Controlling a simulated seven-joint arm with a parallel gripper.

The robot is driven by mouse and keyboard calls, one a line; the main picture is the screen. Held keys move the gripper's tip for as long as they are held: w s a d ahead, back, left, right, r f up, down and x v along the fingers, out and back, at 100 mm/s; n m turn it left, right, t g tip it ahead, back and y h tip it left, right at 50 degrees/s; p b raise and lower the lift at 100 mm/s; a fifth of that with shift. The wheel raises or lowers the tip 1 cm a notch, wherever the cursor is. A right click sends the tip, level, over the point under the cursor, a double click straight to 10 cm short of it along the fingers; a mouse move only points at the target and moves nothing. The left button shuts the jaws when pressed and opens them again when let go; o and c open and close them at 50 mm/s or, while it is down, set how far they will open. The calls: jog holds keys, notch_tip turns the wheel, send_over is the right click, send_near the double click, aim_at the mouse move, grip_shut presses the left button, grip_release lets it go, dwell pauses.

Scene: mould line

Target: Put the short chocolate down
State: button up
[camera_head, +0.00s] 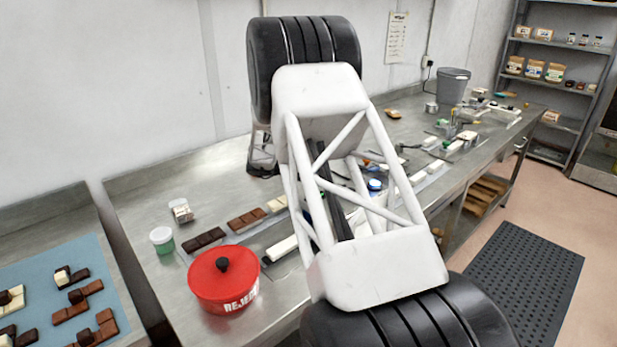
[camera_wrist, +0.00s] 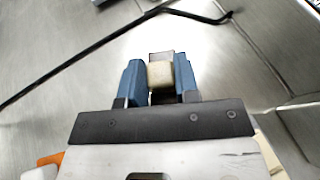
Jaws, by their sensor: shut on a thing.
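In the wrist view my gripper (camera_wrist: 159,78) has two blue fingers shut on a small chocolate (camera_wrist: 160,74). A cream block shows on it, with dark brown above and below. I take it to be the short chocolate. It is held over a bare grey metal surface (camera_wrist: 100,62); I cannot tell if it touches it. In the camera_head view my white arm hides the gripper and the held piece.
A red lidded pot marked REJECT (camera_head: 222,280) stands at the table's front. Chocolate bars (camera_head: 247,219) lie behind it. A blue mat (camera_head: 100,253) at left bears several chocolates. A black cable (camera_wrist: 92,53) crosses the metal surface beyond my fingers.

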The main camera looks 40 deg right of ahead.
jog(key=shift+f, duration=1.2)
jog(key=shift+f, duration=0.55)
jog(key=o, duration=0.9)
jog(key=shift+r, duration=0.15)
jog(key=shift+r, duration=0.5)
jog(key=v, duration=1.2)
